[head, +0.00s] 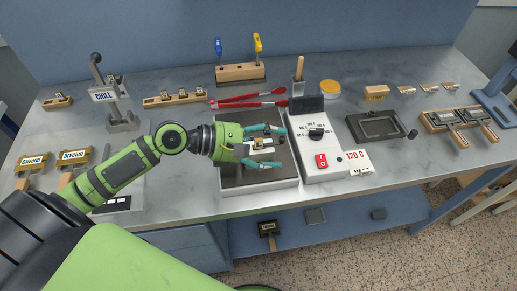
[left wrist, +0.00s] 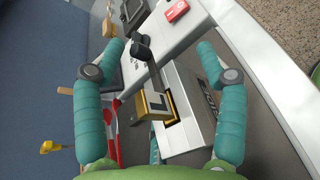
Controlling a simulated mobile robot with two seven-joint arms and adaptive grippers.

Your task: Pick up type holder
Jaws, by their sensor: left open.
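My left gripper (head: 282,148) is open above the heating plate (head: 262,187), with its two teal fingers spread apart. A small brass-and-pale piece (head: 262,144), which looks like the type holder, shows between the fingers. In the left wrist view the fingers (left wrist: 161,50) stand on either side of this holder (left wrist: 153,104), with a gap to each finger. A dark lettered strip (left wrist: 209,97) lies beside it. The holder's lower part is partly hidden, and I cannot tell how it rests. My right gripper is not in view.
The white control box (head: 322,165) with a dial and red switch stands right of the plate. Red tongs (head: 245,103) lie behind the gripper. Two labelled tools (head: 73,157) lie at left, near the CHILL stand (head: 104,96). A dark tray (head: 380,126) is further right.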

